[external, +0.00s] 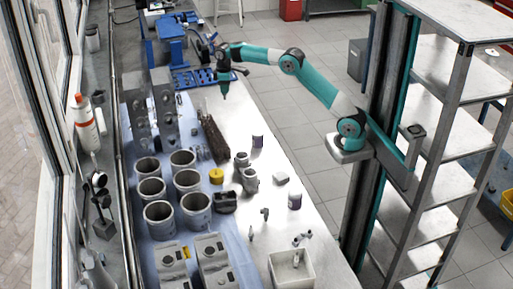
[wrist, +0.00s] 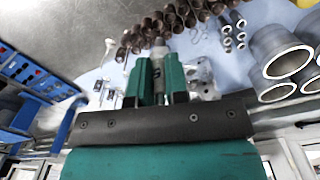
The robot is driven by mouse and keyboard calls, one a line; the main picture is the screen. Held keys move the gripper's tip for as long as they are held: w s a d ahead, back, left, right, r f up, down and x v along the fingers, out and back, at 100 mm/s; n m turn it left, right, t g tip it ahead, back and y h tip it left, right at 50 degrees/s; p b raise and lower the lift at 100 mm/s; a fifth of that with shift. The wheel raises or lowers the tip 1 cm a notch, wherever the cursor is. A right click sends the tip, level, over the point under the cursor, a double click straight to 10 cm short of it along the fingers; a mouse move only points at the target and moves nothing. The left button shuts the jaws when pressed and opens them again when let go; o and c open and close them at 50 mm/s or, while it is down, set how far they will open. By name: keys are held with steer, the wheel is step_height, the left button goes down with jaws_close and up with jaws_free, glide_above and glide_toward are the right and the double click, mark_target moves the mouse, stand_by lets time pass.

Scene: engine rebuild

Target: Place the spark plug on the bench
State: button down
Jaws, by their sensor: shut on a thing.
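My gripper (external: 224,96) is over the far part of the bench (external: 330,240) in the external view, pointing down near the blue rack. In the wrist view my gripper (wrist: 158,78) has its two green fingers closed around a small pale grey, cylindrical thing, which looks like the spark plug (wrist: 158,50). The plug is too small to make out in the external view. I cannot tell whether it touches the bench.
A blue perforated rack (external: 205,78) and a blue vise (external: 171,38) stand at the far end. A dark row of parts (external: 215,138) lies nearer, then several grey cylinder liners (external: 158,217). A white bin (external: 291,270) is at the near right. Bench right of my gripper is clear.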

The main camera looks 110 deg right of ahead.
steer(key=s+d+m, duration=0.1)
steer(key=s+d, duration=0.4)
steer(key=d, duration=0.1)
steer(key=shift+s+a+f+p, duration=0.1)
steer(key=shift+f+p, duration=0.65)
steer(key=shift+f, duration=4.25)
steer(key=shift+s+f+p, duration=0.1)
steer(key=shift+f+p, duration=0.65)
steer(key=shift+f, duration=4.25)
steer(key=shift+f, duration=0.2)
steer(key=c, duration=1.1)
jaws_free()
steer(key=shift+r, duration=0.15)
